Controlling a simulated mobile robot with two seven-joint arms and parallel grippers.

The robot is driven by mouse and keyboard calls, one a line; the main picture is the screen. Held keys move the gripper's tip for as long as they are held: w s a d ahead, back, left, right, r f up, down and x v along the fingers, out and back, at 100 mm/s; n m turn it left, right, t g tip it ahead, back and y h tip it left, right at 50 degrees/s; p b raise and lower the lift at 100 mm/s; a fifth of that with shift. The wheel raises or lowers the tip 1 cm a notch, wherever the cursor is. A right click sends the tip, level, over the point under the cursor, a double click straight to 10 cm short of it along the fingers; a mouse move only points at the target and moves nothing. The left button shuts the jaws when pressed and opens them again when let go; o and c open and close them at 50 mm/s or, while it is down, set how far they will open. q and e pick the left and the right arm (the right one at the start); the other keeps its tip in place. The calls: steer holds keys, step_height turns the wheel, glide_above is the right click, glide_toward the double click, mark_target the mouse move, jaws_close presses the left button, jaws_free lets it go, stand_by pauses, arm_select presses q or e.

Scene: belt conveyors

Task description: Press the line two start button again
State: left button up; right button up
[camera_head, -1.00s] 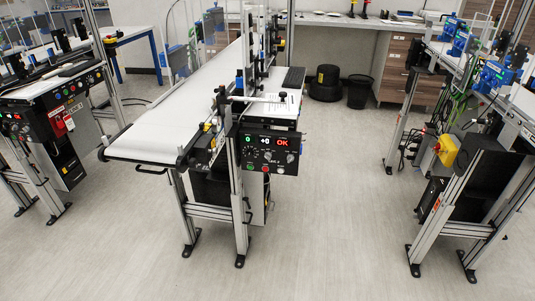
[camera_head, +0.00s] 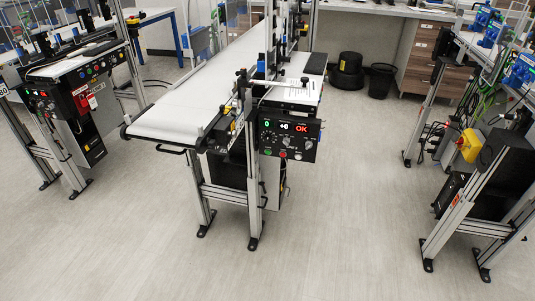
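A black control panel (camera_head: 289,138) is on the front right end of the middle belt conveyor (camera_head: 172,122). Its lit displays read 0, +0 and OK. A small green button (camera_head: 267,152) sits at its lower left, with a red button (camera_head: 283,155) and dark knobs to the right. The panel's lettering is too small to read, so I cannot confirm the line number. Nothing touches the panel. Neither of my grippers is in view.
Another control panel (camera_head: 84,80) with coloured buttons and a red box (camera_head: 90,103) is on the left bench. A yellow box (camera_head: 469,146) is mounted on the right bench's frame. The floor (camera_head: 340,215) is clear in front of and right of the middle conveyor.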

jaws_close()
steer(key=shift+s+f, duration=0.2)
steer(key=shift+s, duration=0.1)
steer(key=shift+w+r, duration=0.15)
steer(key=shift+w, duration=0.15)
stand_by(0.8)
